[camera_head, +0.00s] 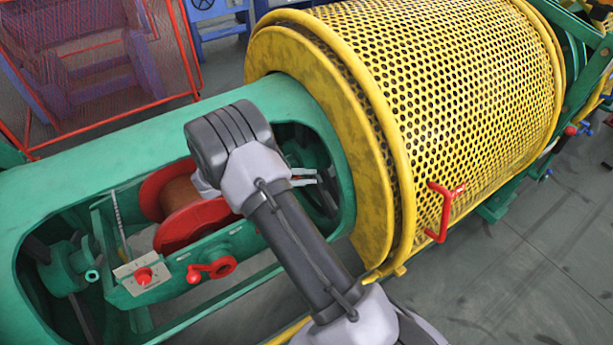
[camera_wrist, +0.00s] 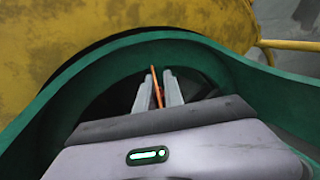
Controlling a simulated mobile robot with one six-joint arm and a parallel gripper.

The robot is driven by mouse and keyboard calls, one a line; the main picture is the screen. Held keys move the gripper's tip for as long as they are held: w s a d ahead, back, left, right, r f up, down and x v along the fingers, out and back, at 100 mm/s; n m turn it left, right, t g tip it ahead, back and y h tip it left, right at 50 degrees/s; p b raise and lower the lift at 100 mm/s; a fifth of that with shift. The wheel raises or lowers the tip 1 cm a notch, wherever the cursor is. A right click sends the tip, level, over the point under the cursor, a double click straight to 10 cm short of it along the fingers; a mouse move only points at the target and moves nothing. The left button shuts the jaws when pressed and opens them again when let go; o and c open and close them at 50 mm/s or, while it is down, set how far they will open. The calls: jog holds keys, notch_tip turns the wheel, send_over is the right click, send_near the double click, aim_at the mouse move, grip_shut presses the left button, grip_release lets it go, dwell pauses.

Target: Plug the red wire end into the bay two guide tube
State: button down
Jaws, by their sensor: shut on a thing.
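My gripper (camera_head: 304,177) is inside the right part of the green tube's side opening, close to the yellow drum. In the wrist view its two fingers (camera_wrist: 158,92) are closed around a thin orange-red wire end (camera_wrist: 155,80). The wire tip sticks up slightly past the fingertips, in front of a dark recess. In the head view the wire is too small to make out. I cannot pick out the bay two guide tube for certain in either view; the dark recess beyond the fingers shows no clear tube mouth.
A green tubular body (camera_head: 120,140) surrounds the opening, and its curved rim (camera_wrist: 240,75) is close around my fingers. A red-flanged spool (camera_head: 205,222) sits left of my wrist. A red handle (camera_head: 212,268) and a yellow perforated drum guard (camera_head: 470,90) are nearby.

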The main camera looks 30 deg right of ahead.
jog(key=shift+w+f+b, duration=0.4)
jog(key=shift+w+f, duration=0.2)
jog(key=shift+w, duration=0.05)
jog(key=c, duration=1.4)
grip_release()
jog(key=shift+o, duration=0.2)
